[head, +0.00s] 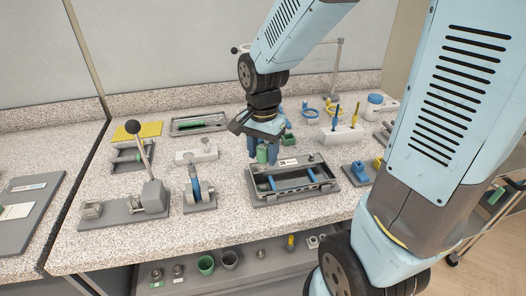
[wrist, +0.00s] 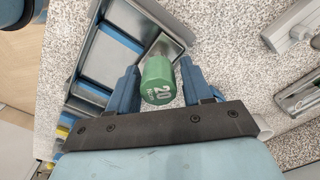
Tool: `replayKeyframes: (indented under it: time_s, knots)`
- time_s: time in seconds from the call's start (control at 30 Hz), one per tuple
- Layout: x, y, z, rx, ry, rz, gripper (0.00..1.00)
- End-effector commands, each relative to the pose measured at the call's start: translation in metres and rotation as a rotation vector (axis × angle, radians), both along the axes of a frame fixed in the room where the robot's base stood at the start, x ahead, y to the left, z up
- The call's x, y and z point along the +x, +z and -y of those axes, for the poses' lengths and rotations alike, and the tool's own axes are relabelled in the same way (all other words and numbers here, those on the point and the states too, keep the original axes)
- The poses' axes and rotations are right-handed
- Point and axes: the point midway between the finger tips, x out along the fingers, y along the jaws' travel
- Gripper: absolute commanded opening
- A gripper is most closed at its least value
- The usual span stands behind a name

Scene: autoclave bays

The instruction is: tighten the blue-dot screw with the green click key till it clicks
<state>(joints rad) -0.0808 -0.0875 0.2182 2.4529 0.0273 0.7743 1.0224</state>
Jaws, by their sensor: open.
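The green click key (wrist: 157,84), a short green cylinder marked 20, sits between the two blue fingers of my gripper (wrist: 158,70) in the wrist view. My gripper is open, with a gap visible on the key's right side. In the head view the key (head: 262,155) shows between the fingers at the back left corner of a grey fixture (head: 297,193) with blue parts inside. In the wrist view the key overlaps a square metal-edged part of that fixture. I cannot tell whether it is seated on a screw. The blue-dot screw cannot be made out.
A white block (head: 341,134) with yellow and blue tools stands behind right. A grey lever device (head: 150,196) and a small blue-handled device (head: 196,188) stand to the left. A blue-and-yellow part (head: 358,172) lies right. The front counter strip is clear.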

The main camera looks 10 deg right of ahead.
Motion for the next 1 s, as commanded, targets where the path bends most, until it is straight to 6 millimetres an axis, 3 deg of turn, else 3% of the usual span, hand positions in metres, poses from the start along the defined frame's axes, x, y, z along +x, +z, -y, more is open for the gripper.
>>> replayKeyframes:
  time_s: [0.23, 1.0]
  knots:
    - [0.0001, 0.0, -0.0004, 0.0, 0.205, 0.0, 0.5]
    - [-0.0003, 0.0, -0.0012, 0.0, 0.634, 0.0, 0.5]
